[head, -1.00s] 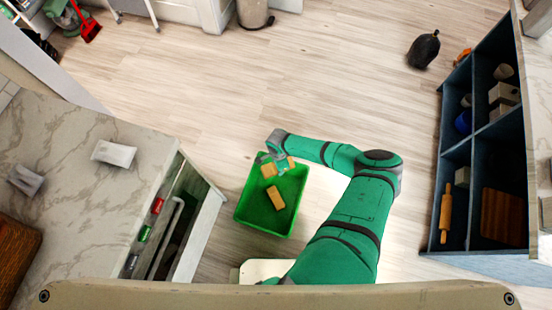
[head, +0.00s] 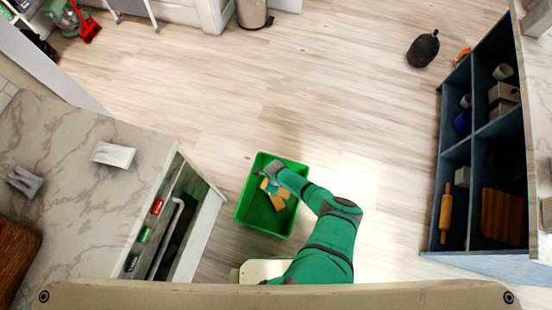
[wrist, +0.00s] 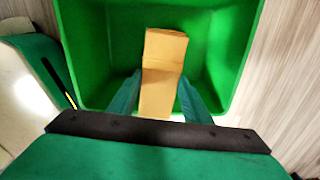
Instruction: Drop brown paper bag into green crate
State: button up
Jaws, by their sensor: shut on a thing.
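A brown paper bag (wrist: 158,95) is between the two fingers of my gripper (wrist: 160,82) in the wrist view, and the fingers are shut on it. In the head view the bag (head: 267,187) shows at my gripper (head: 270,180), over the inside of the green crate (head: 240,208). A second tan piece (head: 278,201) shows just below it, inside the crate outline. In the wrist view the green crate (wrist: 90,45) surrounds the bag. I cannot tell how high the bag is above the crate floor.
A counter with an open drawer (head: 170,225) stands left of the crate. A blue shelf unit (head: 450,200) with a rolling pin (head: 446,213) stands at the right. A dark vase-like object (head: 423,48) is on the floor at the upper right. The floor between is clear.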

jog(key=shift+s+f, duration=0.1)
jog(key=shift+f, duration=0.9)
jog(key=o, duration=1.1)
jog(key=shift+r, duration=0.45)
notch_tip(320, 180, up, 10)
jog(key=shift+a, duration=0.1)
